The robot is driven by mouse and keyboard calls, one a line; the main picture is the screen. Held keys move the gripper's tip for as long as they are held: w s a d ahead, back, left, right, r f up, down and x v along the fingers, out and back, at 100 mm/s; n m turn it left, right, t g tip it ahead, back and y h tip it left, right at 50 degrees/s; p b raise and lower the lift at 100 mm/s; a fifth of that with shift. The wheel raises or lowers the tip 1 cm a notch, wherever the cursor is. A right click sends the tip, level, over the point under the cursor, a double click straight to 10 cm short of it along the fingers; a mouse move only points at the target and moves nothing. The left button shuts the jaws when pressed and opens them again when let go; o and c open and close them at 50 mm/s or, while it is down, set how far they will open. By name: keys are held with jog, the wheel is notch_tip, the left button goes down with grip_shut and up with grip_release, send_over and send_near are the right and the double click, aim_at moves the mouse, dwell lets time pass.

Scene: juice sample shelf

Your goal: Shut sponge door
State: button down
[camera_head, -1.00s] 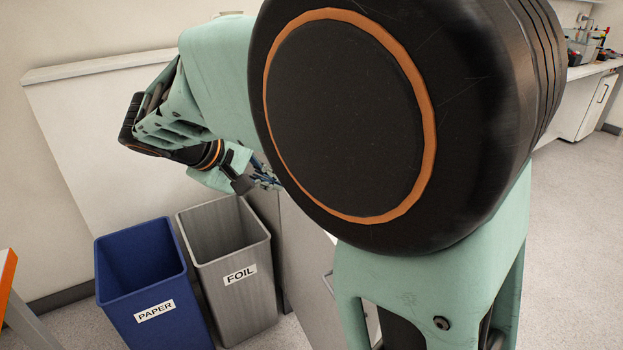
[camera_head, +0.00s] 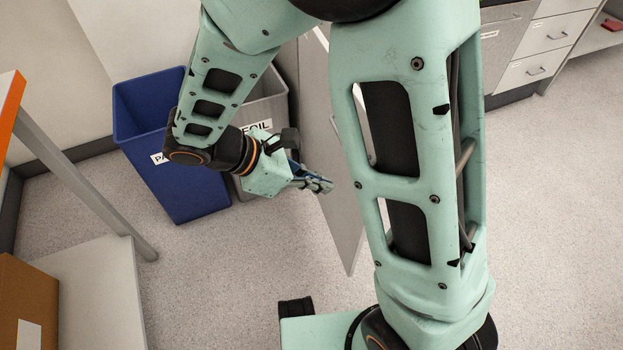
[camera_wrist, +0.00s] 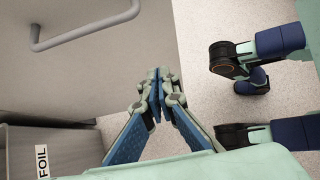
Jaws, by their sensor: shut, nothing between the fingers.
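A grey door panel (camera_head: 338,215) stands swung out over the floor in the head view. My arm hides its right side, and I see no label on it. In the wrist view the door (camera_wrist: 75,75) fills the upper left, with a bar handle (camera_wrist: 88,30) on its face. My gripper (camera_head: 326,186) is shut and empty, just left of the panel in the head view. In the wrist view my gripper (camera_wrist: 157,80) has its tips near the door's right edge. I cannot tell whether they touch the door.
A blue paper bin (camera_head: 185,190) and a grey foil bin (camera_head: 268,108) stand behind my forearm. The foil bin (camera_wrist: 22,150) also shows at the wrist view's lower left. Drawers (camera_head: 540,70) line the upper right. A cardboard box (camera_head: 25,300) is lower left.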

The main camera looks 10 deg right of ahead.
jog(key=w+d+f+b, duration=0.1)
jog(key=d+f, duration=0.2)
jog(key=d, duration=0.4)
jog(key=shift+w+b, duration=0.15)
jog(key=shift+b, duration=0.25)
jog(key=shift+w+d, duration=0.1)
jog(key=shift+d, duration=0.05)
